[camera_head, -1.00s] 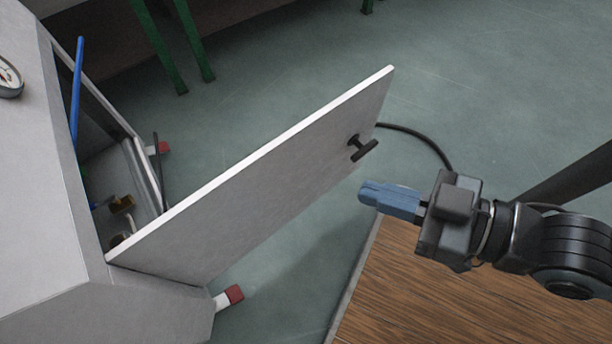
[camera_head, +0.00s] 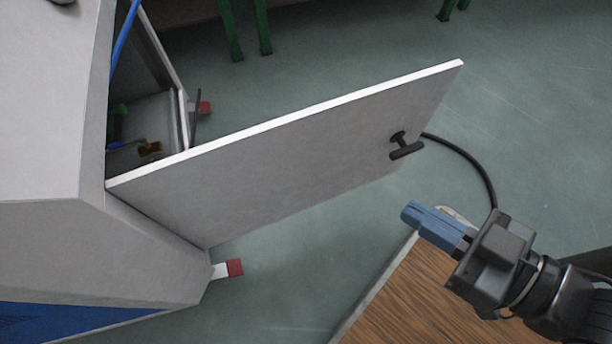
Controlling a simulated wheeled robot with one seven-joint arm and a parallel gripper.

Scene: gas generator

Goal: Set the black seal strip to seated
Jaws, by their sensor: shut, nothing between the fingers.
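A black, hose-like strip (camera_head: 470,160) curves from behind the free edge of the open grey door (camera_head: 290,160) down to behind my gripper. I cannot tell whether it is the seal strip or a cable. A short, thin dark strip (camera_head: 196,118) also stands up by the far side of the cabinet opening, and I cannot tell its role either. My gripper (camera_head: 410,214) has blue fingers, shut and empty. It is at the right, below the door's black T-shaped handle (camera_head: 405,147) in the picture and apart from it.
The grey generator cabinet (camera_head: 50,120) fills the left, with a blue rod (camera_head: 125,35) and brass fittings (camera_head: 150,148) at its opening. A wooden surface (camera_head: 410,300) lies below my gripper. Red-tipped feet (camera_head: 235,267) stick out.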

